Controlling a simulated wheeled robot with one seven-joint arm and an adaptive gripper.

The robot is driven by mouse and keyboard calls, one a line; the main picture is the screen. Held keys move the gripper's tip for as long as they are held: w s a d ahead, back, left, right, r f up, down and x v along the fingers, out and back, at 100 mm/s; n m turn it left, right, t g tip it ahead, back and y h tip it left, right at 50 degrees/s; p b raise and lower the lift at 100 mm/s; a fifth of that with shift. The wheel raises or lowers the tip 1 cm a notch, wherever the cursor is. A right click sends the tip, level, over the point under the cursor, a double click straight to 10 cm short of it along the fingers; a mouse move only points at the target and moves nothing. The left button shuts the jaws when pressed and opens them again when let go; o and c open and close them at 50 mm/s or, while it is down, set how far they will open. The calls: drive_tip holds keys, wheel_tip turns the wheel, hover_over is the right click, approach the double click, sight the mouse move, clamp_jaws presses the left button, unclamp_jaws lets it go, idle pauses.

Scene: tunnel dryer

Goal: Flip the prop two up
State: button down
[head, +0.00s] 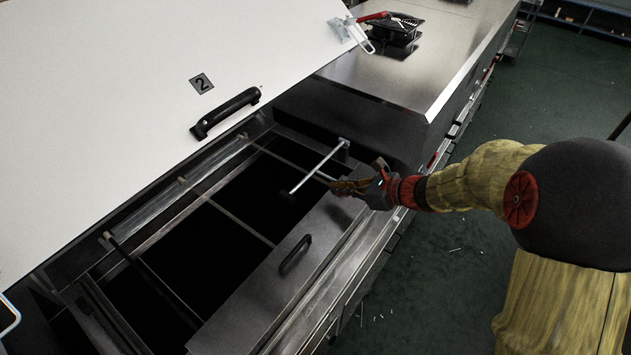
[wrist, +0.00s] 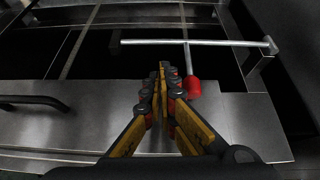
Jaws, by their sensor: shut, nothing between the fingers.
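The prop is a thin metal rod (head: 318,167) lying across the dark opening of the dryer, with a bracket at its right end. In the wrist view the rod (wrist: 225,43) runs across the upper part, and a short side stem ends in a red knob (wrist: 193,87). My gripper (head: 345,187) is shut and empty at the near edge of the opening, close to the rod. In the wrist view my gripper's fingertips (wrist: 163,68) are together just left of the red knob, apart from the rod. In the head view the gripper hides the knob.
A white lid (head: 110,90) marked 2, with a black handle (head: 226,112), stands raised on the left. A steel cover (head: 270,300) with a dark handle (head: 295,254) lies in front of the opening. A black tray (head: 397,28) sits on the far steel top.

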drive_tip(key=shift+w+d+f+m, duration=0.15)
drive_tip(key=shift+w+f+m, duration=0.2)
drive_tip(key=shift+w, duration=0.1)
drive_tip(key=b+x, duration=0.2)
drive_tip(key=x, duration=0.8)
drive_tip(key=shift+r, duration=0.2)
